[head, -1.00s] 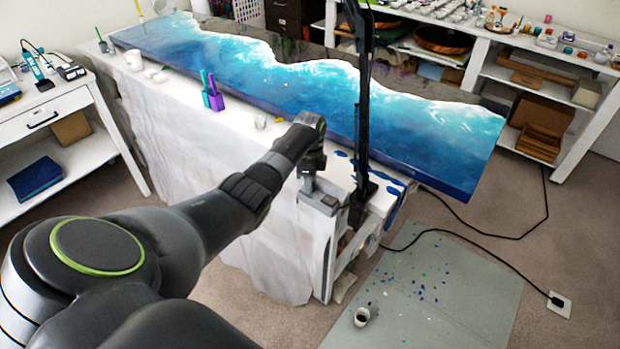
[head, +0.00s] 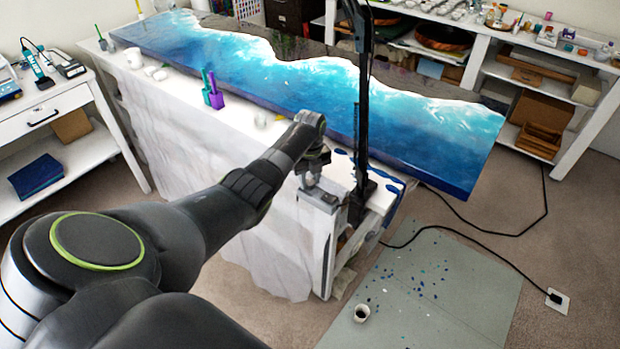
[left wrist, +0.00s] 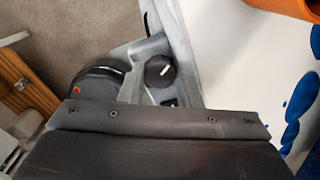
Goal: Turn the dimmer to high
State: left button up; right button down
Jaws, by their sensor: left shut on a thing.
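The dimmer is a grey box (head: 320,198) at the near right corner of the covered table, beside the black lamp post's foot. In the left wrist view its black round knob (left wrist: 159,71) shows with a white pointer line, and a small dark switch sits below it. My left gripper (head: 311,180) points down over the box and is shut on the knob. Its fingertips are hard to make out, and the gripper's dark body hides much of the lower wrist view. My right gripper is not in view.
The black lamp post (head: 362,110) rises close beside my left gripper. The blue and white resin slab (head: 430,130) lies just behind.

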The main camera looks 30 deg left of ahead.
pick_arm(q)
jog(key=shift+m, duration=0.6)
jog(key=o, duration=1)
jog(key=shift+c, duration=0.2)
jog(key=shift+r, duration=0.15)
